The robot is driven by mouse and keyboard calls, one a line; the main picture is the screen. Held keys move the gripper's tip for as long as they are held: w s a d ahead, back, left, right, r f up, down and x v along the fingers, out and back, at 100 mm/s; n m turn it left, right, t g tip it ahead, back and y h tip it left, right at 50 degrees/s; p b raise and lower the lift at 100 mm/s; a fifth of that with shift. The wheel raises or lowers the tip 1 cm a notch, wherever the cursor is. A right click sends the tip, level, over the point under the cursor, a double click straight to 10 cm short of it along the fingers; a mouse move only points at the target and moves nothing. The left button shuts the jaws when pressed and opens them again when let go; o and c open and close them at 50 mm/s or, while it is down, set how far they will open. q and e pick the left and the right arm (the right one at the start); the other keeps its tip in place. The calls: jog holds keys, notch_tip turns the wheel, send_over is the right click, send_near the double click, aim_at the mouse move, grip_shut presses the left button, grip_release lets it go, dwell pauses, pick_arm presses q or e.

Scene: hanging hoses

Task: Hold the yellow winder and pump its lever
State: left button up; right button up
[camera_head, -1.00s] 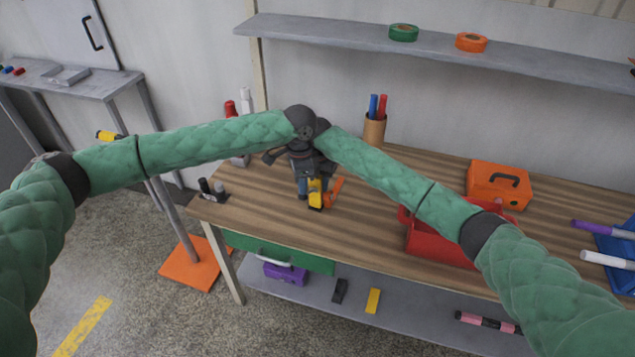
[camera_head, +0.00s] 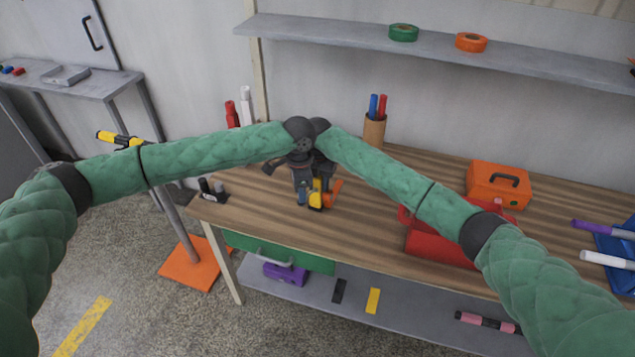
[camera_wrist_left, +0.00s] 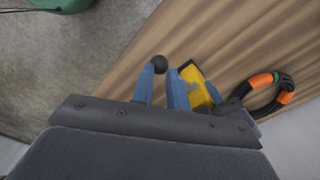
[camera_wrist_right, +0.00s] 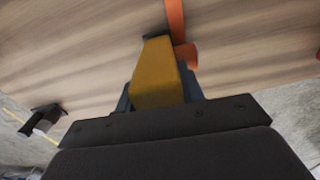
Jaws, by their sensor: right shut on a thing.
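The yellow winder (camera_head: 315,198) stands above the workbench near its left end, with an orange part beside it. My right gripper (camera_wrist_right: 160,92) is shut on the winder's yellow body, seen close up in the right wrist view (camera_wrist_right: 157,72). My left gripper (camera_wrist_left: 161,76) is just left of the winder in the left wrist view, its blue fingers apart. A black ball knob (camera_wrist_left: 159,64), seemingly the lever's end, shows between its fingertips; contact cannot be told. The yellow body (camera_wrist_left: 199,88) is right of these fingers. In the head view the wrists hide much of the winder.
A black and orange coil (camera_wrist_left: 270,92) lies close to the winder. The bench front between is clear.

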aim_at(301, 205)
pick_arm(q)
jog(key=shift+s+a+f, duration=0.1)
jog(key=shift+s+f, duration=0.1)
jog(key=shift+f, duration=0.45)
jog(key=shift+s+a+f, duration=0.1)
jog(key=shift+s+f, duration=0.1)
jog(key=shift+f, duration=0.9)
jog(key=shift+f, duration=0.75)
jog(key=shift+r, duration=2.3)
jog(key=shift+w+d+r, duration=0.1)
jog(key=shift+w+r, duration=0.1)
jog(key=shift+r, duration=0.4)
jog(key=shift+w+d+r, duration=0.1)
jog(key=shift+w+r, duration=0.15)
jog(key=shift+r, duration=0.3)
jog(key=shift+w+d+r, duration=0.1)
jog(key=shift+w+r, duration=0.1)
jog(key=shift+r, duration=0.4)
